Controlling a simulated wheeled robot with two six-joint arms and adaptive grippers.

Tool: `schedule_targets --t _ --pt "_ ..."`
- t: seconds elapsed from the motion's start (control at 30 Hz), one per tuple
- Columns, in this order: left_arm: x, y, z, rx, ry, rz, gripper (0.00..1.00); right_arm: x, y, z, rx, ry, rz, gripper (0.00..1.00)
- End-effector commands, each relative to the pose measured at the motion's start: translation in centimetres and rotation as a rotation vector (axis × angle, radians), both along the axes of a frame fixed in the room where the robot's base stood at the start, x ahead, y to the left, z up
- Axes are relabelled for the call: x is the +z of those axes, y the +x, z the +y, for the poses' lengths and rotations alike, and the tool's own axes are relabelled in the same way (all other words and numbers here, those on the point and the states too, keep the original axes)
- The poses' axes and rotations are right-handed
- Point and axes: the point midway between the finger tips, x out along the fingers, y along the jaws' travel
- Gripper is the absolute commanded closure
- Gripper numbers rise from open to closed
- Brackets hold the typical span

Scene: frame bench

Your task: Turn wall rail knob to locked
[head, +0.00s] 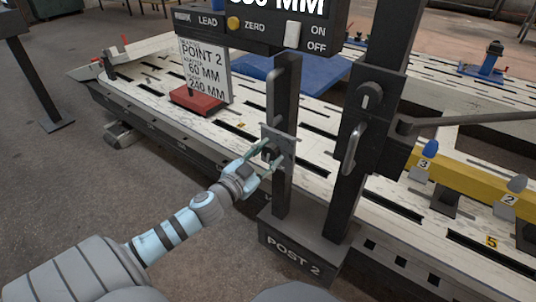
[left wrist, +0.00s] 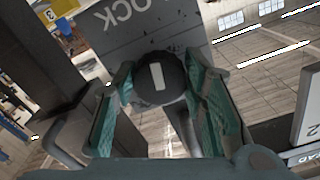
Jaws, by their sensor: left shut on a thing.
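The knob (left wrist: 148,93) is round and black with a white bar on its face. It sits on a grey plate (left wrist: 135,38) with letters reading "LOCK", upside down in the left wrist view. The white bar stands nearly upright in that view, and other marks on the plate are hidden. In the head view the plate (head: 287,143) is on the thin upright rail (head: 283,195) above the POST 2 base. My left gripper (head: 267,160) is there, its teal fingers (left wrist: 160,80) on either side of the knob, shut on it. The knob is mostly hidden in the head view. My right gripper is not in view.
A thick dark post (head: 350,205) with a handle stands just right of the rail. A display box (head: 262,38) hangs above it. A POINT 2 sign (head: 206,70) on a red base (head: 197,100) stands behind. A slotted bench (head: 140,90) runs behind the posts.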

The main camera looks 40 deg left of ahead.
Motion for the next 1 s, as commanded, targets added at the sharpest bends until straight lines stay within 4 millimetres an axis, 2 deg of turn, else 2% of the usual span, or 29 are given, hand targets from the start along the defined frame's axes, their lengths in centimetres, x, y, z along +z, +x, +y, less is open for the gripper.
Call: schedule_targets --t 0.33,1.0 --pt "0.1 0.0 0.1 0.0 0.314 0.008 0.89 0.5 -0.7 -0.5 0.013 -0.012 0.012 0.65" --pt "0.2 0.0 0.3 -0.001 0.95 0.023 0.89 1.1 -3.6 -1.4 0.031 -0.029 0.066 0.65"
